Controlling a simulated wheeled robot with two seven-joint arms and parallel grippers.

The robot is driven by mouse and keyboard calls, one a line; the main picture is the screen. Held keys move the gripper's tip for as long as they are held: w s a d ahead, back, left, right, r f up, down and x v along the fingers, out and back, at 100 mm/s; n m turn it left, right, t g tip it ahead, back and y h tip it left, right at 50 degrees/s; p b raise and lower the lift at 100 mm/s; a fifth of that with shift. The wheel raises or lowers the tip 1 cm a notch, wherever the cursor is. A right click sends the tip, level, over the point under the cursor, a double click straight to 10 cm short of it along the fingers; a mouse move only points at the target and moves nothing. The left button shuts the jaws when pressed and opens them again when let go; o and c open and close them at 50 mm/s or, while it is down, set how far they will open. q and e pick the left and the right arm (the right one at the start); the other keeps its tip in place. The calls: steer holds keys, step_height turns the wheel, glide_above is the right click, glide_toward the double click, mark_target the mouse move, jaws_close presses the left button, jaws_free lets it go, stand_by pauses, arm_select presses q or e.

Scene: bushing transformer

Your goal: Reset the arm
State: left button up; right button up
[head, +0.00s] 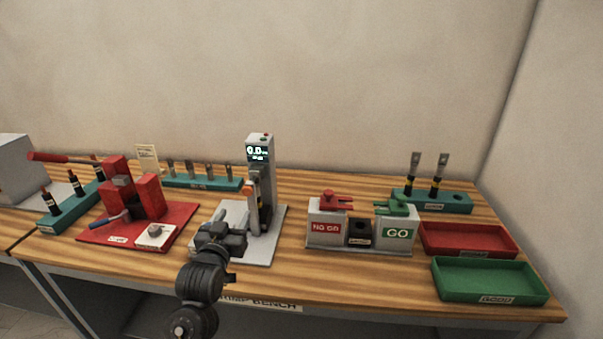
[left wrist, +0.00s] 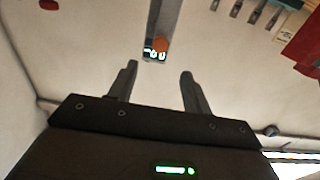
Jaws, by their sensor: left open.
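My left arm reaches in from the bottom of the head view. Its gripper (head: 247,218) is in front of the grey test stand (head: 258,150) with the lit display and partly covers its base. In the left wrist view the two fingers of my left gripper (left wrist: 158,85) are spread apart with nothing between them. The stand's display (left wrist: 154,55) shows beyond the fingertips. I cannot tell whether the gripper touches the stand. My right gripper is not in view.
A red press (head: 130,190) stands left on a red plate. The NO GO/GO gauge block (head: 330,228) is right of the stand. A red tray (head: 468,240) and a green tray (head: 490,280) lie at the right. Teal racks (head: 440,200) hold parts.

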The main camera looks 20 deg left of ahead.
arm_select(q)
steer(key=s+d+f+m+g+h, duration=0.2)
steer(key=s+d+f+g, duration=0.15)
steer(key=s+f, duration=0.35)
steer(key=s+d+f+m+g+h, duration=0.1)
steer(key=s+d+f+g+h, duration=0.15)
steer(key=s+d+f, duration=0.45)
steer(key=s+d+f+m+g, duration=0.1)
steer(key=s+d+f+g, duration=0.1)
steer(key=s+f+g, duration=0.45)
steer(key=s+d+f+m+g, duration=0.15)
steer(key=s+f, duration=0.25)
steer(key=s, duration=0.6)
step_height(320, 180, down, 29)
steer(key=s+g+b, duration=0.1)
steer(key=b, duration=0.1)
steer(key=s+a+f+g+b, duration=0.1)
steer(key=s+a+f, duration=0.2)
steer(key=s+f, duration=1.2)
steer(key=shift+s+f, duration=0.2)
steer(key=shift+s, duration=0.2)
